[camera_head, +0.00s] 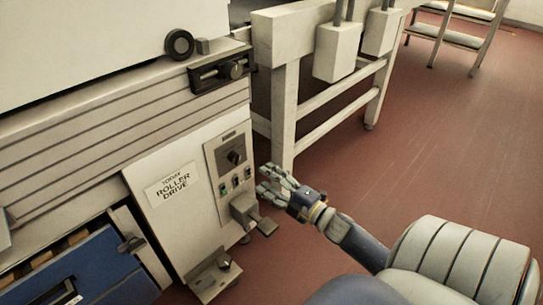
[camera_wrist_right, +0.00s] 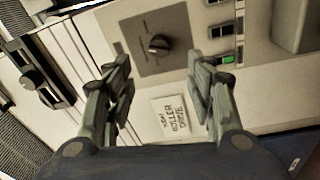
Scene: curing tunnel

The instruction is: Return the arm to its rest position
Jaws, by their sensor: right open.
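My right gripper (camera_head: 273,183) is open and empty in the head view, just to the right of the machine's control panel (camera_head: 229,165). My right arm (camera_head: 357,243) reaches in from the lower right. In the right wrist view both fingers of the right gripper (camera_wrist_right: 165,90) stand apart, with the panel's black rotary knob (camera_wrist_right: 159,44) and a "ROLLER DRIVE" label (camera_wrist_right: 174,116) showing between and beyond them. A green lit switch (camera_wrist_right: 228,59) shows beside the right-hand finger. My left gripper is not in view.
The cream machine (camera_head: 120,110) fills the left side. A grey lever-like part (camera_head: 247,212) juts out below the panel, near the gripper. A blue drawer-like front (camera_head: 84,272) is at lower left. A white-legged frame (camera_head: 284,120) stands behind. Red floor (camera_head: 440,140) is clear at right.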

